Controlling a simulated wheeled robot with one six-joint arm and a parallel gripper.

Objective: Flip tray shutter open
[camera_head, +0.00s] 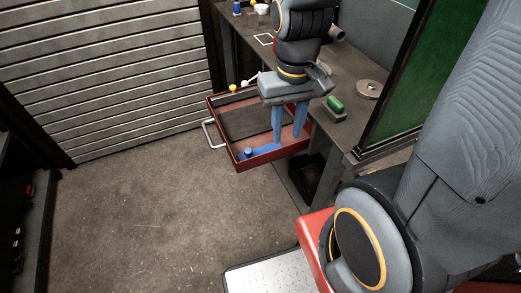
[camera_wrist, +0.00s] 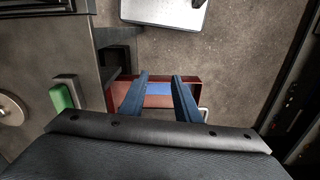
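The red tray (camera_head: 237,157) juts out from under the workbench, with a metal handle (camera_head: 208,136) on its left side. A flat dark panel (camera_head: 243,122) lies inside it; I cannot tell whether this is the shutter. A blue strip (camera_head: 264,149) lies at the tray's near side and also shows in the wrist view (camera_wrist: 158,89). A small blue round piece (camera_head: 247,152) sits in the near corner. My gripper (camera_head: 288,138) points down over the tray's right part. Contact with the tray is unclear.
A green block (camera_head: 335,104) in a grey holder and a round metal disc (camera_head: 369,89) are on the workbench (camera_head: 352,68). A green panel (camera_head: 408,75) stands at right. The floor left of the tray is clear.

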